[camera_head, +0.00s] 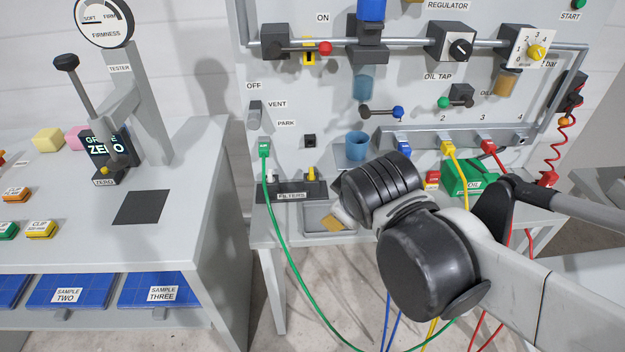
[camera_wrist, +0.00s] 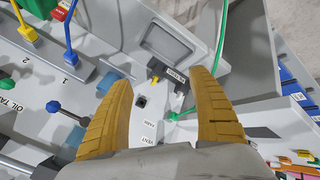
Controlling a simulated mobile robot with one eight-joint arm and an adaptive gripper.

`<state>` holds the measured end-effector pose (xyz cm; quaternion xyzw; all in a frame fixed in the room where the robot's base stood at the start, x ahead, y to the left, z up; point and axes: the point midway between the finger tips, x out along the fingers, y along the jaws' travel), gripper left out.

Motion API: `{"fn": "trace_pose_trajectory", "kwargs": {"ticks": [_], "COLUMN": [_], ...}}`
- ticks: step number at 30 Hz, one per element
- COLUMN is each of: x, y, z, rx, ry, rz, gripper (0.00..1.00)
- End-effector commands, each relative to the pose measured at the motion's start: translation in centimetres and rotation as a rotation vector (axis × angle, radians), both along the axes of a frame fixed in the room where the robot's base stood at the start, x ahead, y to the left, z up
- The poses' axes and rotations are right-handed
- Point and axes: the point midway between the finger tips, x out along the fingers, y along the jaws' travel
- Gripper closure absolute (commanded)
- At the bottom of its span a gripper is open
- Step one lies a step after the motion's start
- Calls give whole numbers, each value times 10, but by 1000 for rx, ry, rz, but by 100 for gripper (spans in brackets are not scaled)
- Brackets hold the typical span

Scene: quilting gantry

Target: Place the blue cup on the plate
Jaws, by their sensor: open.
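In the head view my dark wrist hides most of the gripper, just in front of and below the cup. No round dish shows; a flat dark square plate (camera_head: 141,207) lies on the left bench, but I cannot tell if it is the plate meant.
A shallow grey tray (camera_head: 318,228) lies on the panel bench by my gripper. A filters rack (camera_head: 290,190) stands left of it. Green, blue, yellow and red hoses hang nearby. A gap separates the left bench (camera_head: 205,190).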

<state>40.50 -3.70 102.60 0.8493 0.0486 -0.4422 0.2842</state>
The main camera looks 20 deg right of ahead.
Motion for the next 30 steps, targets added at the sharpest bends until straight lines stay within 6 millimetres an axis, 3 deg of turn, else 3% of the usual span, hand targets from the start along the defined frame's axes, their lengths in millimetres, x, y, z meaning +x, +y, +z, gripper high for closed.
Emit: {"fn": "trace_pose_trajectory", "kwargs": {"ticks": [3, 8, 30], "x": [-28, -44, -44], "y": [21, 36, 37], "z": [3, 6, 6], "rx": [271, 449, 468], "ry": [-13, -11, -10], "rz": [-199, -336, -351], "gripper": [30, 30, 30]}}
